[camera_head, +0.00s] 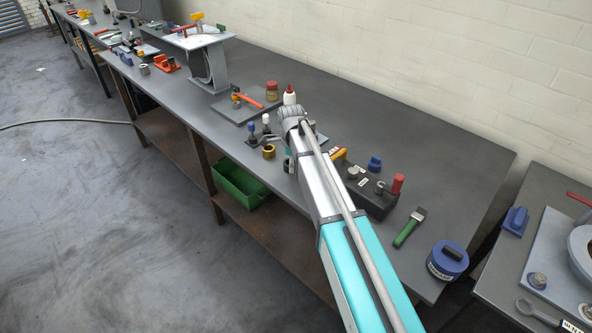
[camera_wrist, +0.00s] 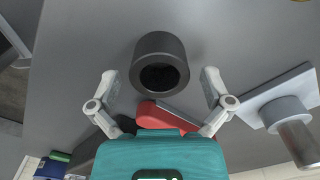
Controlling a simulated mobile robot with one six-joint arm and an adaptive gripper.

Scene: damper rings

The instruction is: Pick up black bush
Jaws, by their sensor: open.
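The black bush (camera_wrist: 160,52) is a dark, thick-walled ring with a round hole. It stands on the grey bench top in the upper middle of the wrist view. My gripper (camera_wrist: 160,82) is open, with one finger on each side of the lower part of the bush. Gaps show between both fingers and the bush, so it is not held. In the head view my arm reaches over the bench and hides most of the spot below its end; I cannot make out the bush there.
A red part (camera_wrist: 165,116) lies just below the bush in the wrist view. A metal plate with a cylinder (camera_wrist: 284,110) stands at the right. In the head view a brass ring (camera_head: 268,152) sits near the bench's front edge. A black block (camera_head: 368,196) is right of my arm.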

